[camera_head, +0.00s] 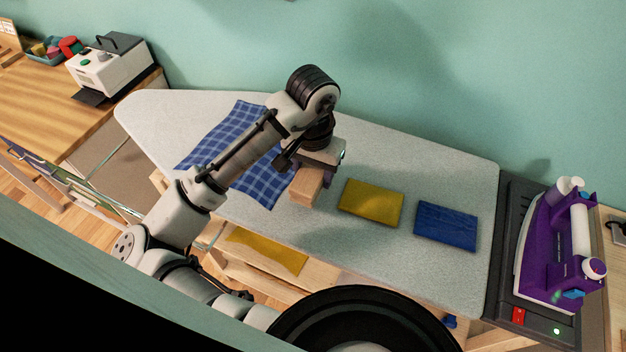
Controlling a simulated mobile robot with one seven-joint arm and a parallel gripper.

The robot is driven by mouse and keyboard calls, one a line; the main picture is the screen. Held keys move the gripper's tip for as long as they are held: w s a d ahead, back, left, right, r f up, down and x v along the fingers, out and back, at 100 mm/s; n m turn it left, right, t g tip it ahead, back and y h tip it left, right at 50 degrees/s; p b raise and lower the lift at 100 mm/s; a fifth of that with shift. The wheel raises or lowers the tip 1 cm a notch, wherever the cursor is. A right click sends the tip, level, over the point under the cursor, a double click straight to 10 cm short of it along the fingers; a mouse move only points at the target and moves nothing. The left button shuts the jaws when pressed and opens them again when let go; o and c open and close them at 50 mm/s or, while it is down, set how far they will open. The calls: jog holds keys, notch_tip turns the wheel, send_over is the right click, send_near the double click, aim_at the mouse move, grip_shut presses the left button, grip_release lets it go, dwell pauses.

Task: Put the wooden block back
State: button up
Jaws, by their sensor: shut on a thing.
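The wooden block (306,187) is pale and box-shaped. My gripper (316,172) is shut on it, pointing down over the middle of the grey ironing board (375,148). I cannot tell whether the block touches the board or hangs just above it. The block is beside the right edge of a blue checked cloth (262,183) and left of a folded yellow cloth (370,202). My arm hides part of the checked cloth and part of the board.
A folded blue cloth (445,226) lies right of the yellow one. A purple and white iron (556,245) stands on a dark rest (508,232) at the board's right end. A wooden table (40,98) at left holds a white machine (108,68). Another yellow cloth (267,251) lies below the board.

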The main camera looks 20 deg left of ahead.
jog(key=shift+f, duration=1.7)
jog(key=shift+f, duration=0.1)
jog(key=o, duration=1.2)
notch_tip(320, 180, up, 12)
jog(key=shift+r+b, duration=0.15)
jog(key=shift+b, duration=0.3)
